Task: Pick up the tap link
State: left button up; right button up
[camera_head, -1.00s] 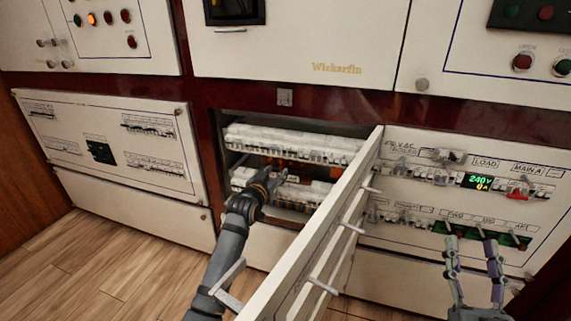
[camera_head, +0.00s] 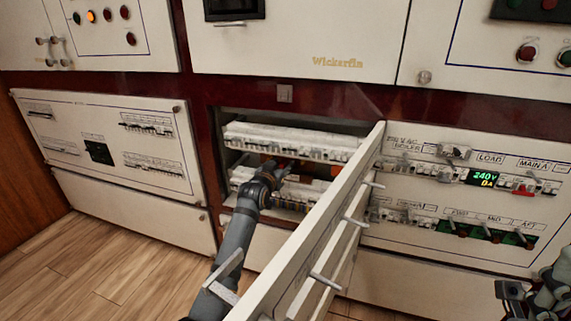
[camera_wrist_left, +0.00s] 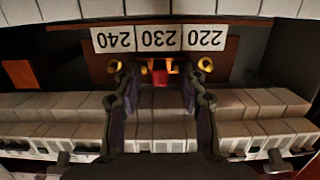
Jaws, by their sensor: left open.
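A small red piece with brass parts, which looks like the tap link (camera_wrist_left: 160,77), sits by the 230 label in the left wrist view. That view shows the labels upside down. My left gripper (camera_wrist_left: 154,84) is open, with one finger on each side of the red piece and a gap to each. In the head view my left gripper (camera_head: 276,168) reaches into the open compartment between two breaker rows and hides the link. My right gripper (camera_head: 530,292) is at the lower right edge, partly cut off; its jaws are unclear.
Brass studs (camera_wrist_left: 205,64) flank the link beside the label strip (camera_wrist_left: 158,39). An upper breaker row (camera_head: 290,140) and a lower one border the gap. The open panel door (camera_head: 318,235) stands just right of my left arm. Wooden floor (camera_head: 120,262) is free at left.

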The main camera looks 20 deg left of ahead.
pick_arm(q)
grip_shut()
jog(key=shift+r, duration=0.1)
dwell(0.4)
